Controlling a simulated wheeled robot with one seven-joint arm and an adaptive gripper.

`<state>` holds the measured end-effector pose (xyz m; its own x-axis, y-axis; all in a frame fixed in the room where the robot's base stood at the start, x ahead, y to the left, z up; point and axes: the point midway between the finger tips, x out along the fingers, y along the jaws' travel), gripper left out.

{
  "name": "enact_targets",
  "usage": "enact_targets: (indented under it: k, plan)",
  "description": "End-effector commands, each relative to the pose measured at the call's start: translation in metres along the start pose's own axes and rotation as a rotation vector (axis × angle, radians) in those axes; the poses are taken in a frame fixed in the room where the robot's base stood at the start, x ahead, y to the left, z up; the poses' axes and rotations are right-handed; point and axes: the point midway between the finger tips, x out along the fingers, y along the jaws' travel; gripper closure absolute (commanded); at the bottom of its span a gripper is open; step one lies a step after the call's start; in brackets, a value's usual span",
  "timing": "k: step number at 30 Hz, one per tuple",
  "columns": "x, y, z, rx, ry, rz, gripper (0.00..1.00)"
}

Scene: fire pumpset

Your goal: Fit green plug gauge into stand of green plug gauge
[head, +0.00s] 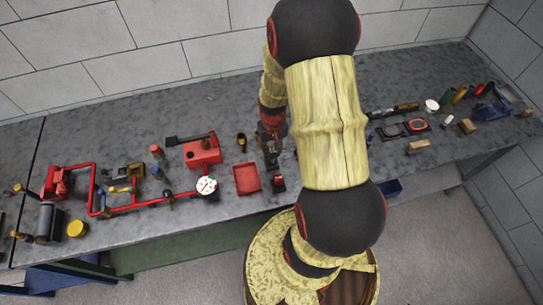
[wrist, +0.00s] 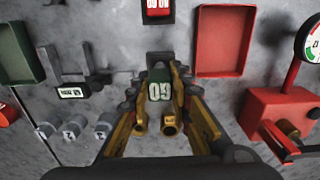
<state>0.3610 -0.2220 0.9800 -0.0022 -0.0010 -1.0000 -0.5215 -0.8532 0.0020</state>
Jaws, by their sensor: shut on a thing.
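The green plug gauge (wrist: 160,90), a green block with a pale number label, is between the yellow fingers of my gripper (wrist: 160,75) in the wrist view. The gripper is shut on it. A small dark piece (wrist: 159,58) shows just beyond the fingertips; I cannot tell whether it belongs to the stand of the green plug gauge, or whether it touches the gauge. In the head view my gripper (head: 270,150) points down at the bench, right of the red tray. It hides the gauge and stand there.
A red block with a number label (wrist: 158,9) stands just beyond the gripper. A red tray (wrist: 224,40) lies to the right and a green tray (wrist: 20,50) to the left. Grey cylinders (wrist: 72,130) and a dark fixture (wrist: 90,72) are close on the left. A gauge-fitted red assembly (head: 203,152) stands left on the bench.

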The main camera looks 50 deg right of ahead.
Motion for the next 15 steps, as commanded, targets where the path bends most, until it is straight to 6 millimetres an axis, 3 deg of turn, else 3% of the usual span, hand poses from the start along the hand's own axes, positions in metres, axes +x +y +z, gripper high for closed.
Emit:
enact_targets:
  k: [7, 15]
  plan:
    - [0.012, -0.001, -0.01, 0.0, 0.0, 0.0, 1.0]
    - [0.043, -0.001, -0.011, 0.001, 0.001, 0.0, 1.0]
